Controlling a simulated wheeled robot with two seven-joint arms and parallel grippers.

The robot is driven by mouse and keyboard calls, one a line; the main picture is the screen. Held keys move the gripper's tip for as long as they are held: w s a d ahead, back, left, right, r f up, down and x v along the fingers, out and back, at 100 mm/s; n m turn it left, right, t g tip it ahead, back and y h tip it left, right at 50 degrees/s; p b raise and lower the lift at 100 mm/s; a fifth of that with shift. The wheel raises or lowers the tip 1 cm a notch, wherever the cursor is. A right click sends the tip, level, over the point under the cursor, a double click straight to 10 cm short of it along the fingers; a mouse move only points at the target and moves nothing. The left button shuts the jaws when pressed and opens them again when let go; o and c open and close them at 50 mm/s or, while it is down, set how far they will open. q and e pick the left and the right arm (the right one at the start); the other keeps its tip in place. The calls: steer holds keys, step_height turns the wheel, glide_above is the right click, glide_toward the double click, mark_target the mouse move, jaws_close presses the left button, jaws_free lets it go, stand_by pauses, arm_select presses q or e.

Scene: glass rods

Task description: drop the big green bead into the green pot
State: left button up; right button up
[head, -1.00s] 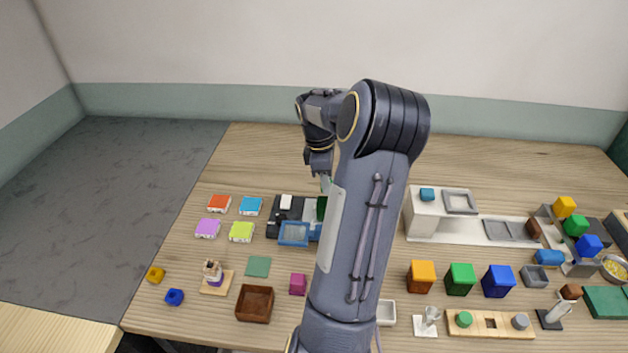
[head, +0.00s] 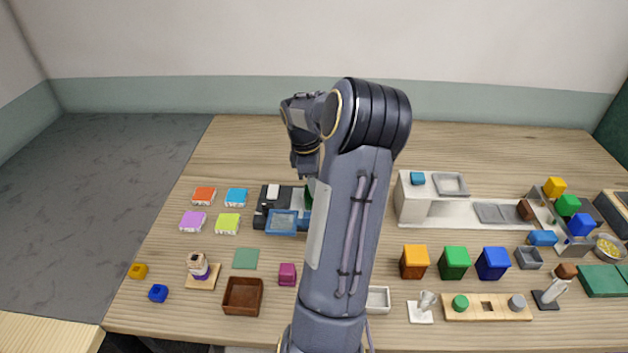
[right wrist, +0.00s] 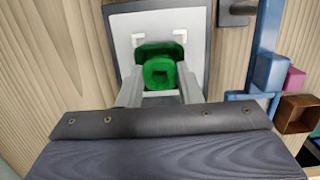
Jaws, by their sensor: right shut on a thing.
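In the right wrist view my right gripper (right wrist: 160,88) is shut on the big green bead (right wrist: 160,74), a block with a square hole, held between pale fingers. Just beyond the bead is a darker green object (right wrist: 160,50), which looks like the green pot, on a grey pad with white corner marks (right wrist: 125,22). The bead overlaps it in this view; I cannot tell whether they touch. A sliver of dark green (head: 308,198) shows beside the arm. My left gripper is not in view.
A blue tray (head: 282,222) is near the pad; blue parts show in the wrist view (right wrist: 268,70). A magenta block (head: 287,274) and brown box (head: 242,296) are nearer. The back of the table is clear.

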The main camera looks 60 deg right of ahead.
steer(key=o, duration=1)
steer(key=shift+o, duration=0.2)
steer(key=shift+r, duration=0.1)
steer(key=r, duration=0.5)
steer(key=w+r, duration=0.1)
steer(key=r, duration=0.1)
steer(key=shift+a+r, duration=0.25)
steer(key=shift+r, duration=0.05)
